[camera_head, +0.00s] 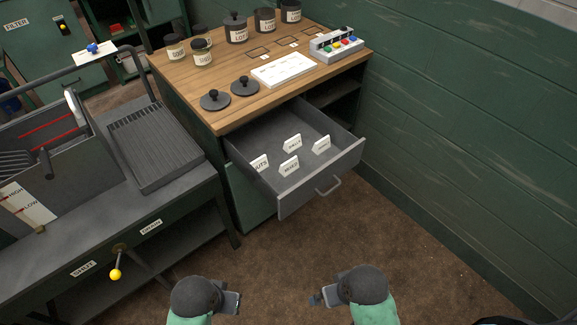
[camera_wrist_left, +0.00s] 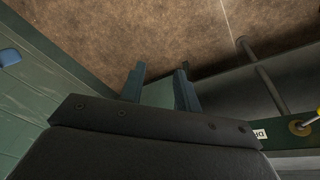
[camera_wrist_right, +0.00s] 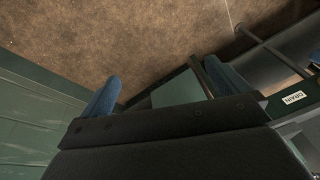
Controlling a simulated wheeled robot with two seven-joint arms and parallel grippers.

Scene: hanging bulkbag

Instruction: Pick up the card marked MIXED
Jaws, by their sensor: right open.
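Several small white tent cards stand upright in the open grey drawer (camera_head: 300,187). The front-middle card (camera_head: 289,167) seems to read MIXED, but the print is small. Another card (camera_head: 260,162) stands to its left, one (camera_head: 293,142) behind it and one (camera_head: 321,144) to its right. My left gripper (camera_head: 238,301) is low in the head view, in front of the drawer and apart from it. Its fingers (camera_wrist_left: 160,87) are apart with nothing between them. My right gripper (camera_head: 316,300) is at a similar height to the right, open wide and empty (camera_wrist_right: 158,88).
The wooden top (camera_head: 215,95) above the drawer carries dark jars, two black lids (camera_head: 215,99), a white sheet (camera_head: 283,69) and a button box (camera_head: 337,43). A grey machine bench (camera_head: 150,215) stands left. A green wall is right. The brown floor before the drawer is clear.

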